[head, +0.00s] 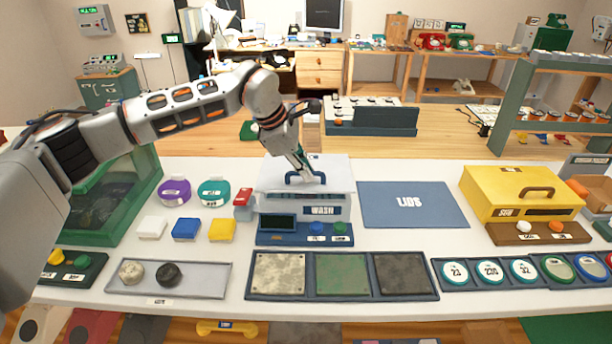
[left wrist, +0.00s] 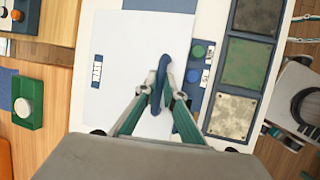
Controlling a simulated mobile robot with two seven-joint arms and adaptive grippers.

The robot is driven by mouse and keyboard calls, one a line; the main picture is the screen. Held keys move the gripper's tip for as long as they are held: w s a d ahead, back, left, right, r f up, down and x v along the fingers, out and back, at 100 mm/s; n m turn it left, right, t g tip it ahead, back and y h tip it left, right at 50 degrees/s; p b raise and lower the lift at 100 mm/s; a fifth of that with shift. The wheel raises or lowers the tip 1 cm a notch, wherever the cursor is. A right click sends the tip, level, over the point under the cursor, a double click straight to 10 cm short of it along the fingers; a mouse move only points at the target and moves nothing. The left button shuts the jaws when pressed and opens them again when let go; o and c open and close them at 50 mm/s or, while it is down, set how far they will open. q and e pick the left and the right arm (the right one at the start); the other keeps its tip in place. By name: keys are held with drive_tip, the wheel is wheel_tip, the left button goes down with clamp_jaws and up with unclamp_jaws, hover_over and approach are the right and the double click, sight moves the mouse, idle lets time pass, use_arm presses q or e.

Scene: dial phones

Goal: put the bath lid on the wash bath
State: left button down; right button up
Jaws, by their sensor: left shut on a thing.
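The white bath lid (head: 335,172) has a blue arched handle (head: 305,179) and lies level over the top of the wash bath (head: 285,206). Whether it rests fully on the rim or is slightly above I cannot tell. My left gripper (head: 306,173) points down and is shut on the lid's handle. In the left wrist view the fingers of my left gripper (left wrist: 160,98) close on the blue handle (left wrist: 163,72), with the white lid (left wrist: 125,45) spread beneath. The lid hides the bath's inside. My right gripper is out of view.
The blue LIDS mat (head: 412,206) to the right is bare. A yellow box (head: 490,195) with a brown handle stands further right. A blue panel with a display and buttons (head: 290,240) lies before the bath. Purple (head: 174,192) and teal (head: 213,193) round pieces sit left.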

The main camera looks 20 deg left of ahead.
use_arm(q)
drive_tip(key=shift+f, duration=0.85)
drive_tip(key=c, duration=2.1)
unclamp_jaws()
drive_tip(key=shift+f, duration=0.1)
drive_tip(key=shift+c, duration=0.2)
drive_tip(key=shift+a+r, duration=0.15)
drive_tip(key=shift+r, duration=0.35)
drive_tip(key=v, duration=1.1)
drive_tip(key=shift+s, duration=0.2)
